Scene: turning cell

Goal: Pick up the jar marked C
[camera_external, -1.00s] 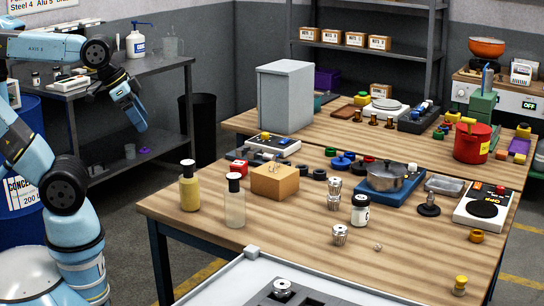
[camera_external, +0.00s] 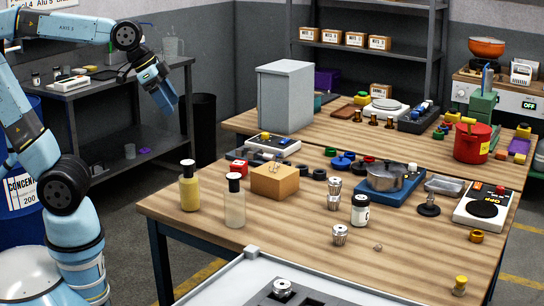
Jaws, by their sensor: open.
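A small white jar (camera_external: 360,212) with a black lid stands upright on the front table, right of the middle. It bears a dark mark that is too small to read, so I cannot tell whether it is C. My gripper (camera_external: 168,107) hangs in the air at the upper left, pointing down, beyond the table's left edge and well away from the jar. It is open, and nothing shows between its fingers.
The table's front right is mostly clear.

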